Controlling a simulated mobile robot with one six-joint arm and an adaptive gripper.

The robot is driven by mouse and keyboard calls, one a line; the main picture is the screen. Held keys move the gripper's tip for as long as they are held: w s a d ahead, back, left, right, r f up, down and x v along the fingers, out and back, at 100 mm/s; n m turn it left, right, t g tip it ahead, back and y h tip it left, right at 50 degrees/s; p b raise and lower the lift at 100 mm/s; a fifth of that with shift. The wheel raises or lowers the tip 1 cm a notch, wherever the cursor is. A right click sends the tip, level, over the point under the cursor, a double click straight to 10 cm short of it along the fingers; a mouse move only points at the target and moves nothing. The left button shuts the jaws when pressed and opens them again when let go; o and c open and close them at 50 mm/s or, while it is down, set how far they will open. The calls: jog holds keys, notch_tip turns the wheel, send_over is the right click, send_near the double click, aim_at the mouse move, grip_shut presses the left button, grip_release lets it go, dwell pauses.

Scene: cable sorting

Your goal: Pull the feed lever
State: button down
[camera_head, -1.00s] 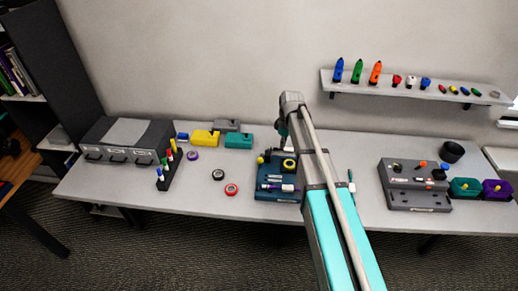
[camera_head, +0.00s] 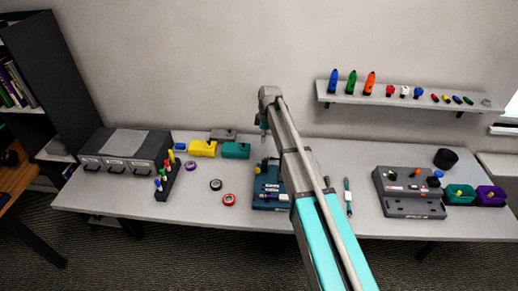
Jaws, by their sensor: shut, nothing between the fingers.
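A dark teal machine (camera_head: 268,187) stands at the middle of the table, partly covered by my arm. A white and purple piece shows on its front part. I cannot make out the feed lever for certain; my arm hides the right side of the machine. My gripper (camera_head: 264,127) hangs small at the far end of my arm, above and behind the machine as pictured. It looks shut and empty, and apart from the machine.
A grey control box (camera_head: 410,193) with coloured knobs stands on the right, with green (camera_head: 459,194) and purple (camera_head: 490,195) boxes beside it. Tape rolls (camera_head: 229,200), a marker stand (camera_head: 167,185) and a drawer unit (camera_head: 126,151) are on the left. A shelf (camera_head: 405,100) hangs above.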

jog(key=shift+s+a+f+b, duration=0.25)
jog(key=shift+f+b, duration=1.9)
jog(key=shift+s+a+f+b, duration=0.2)
jog(key=shift+a+f+b, duration=0.1)
jog(key=shift+f+b, duration=1.9)
jog(key=shift+s+a+f+b, duration=0.25)
jog(key=shift+f+b, duration=1.85)
jog(key=shift+f, duration=0.35)
jog(key=shift+a, duration=0.25)
jog(key=shift+s, duration=0.15)
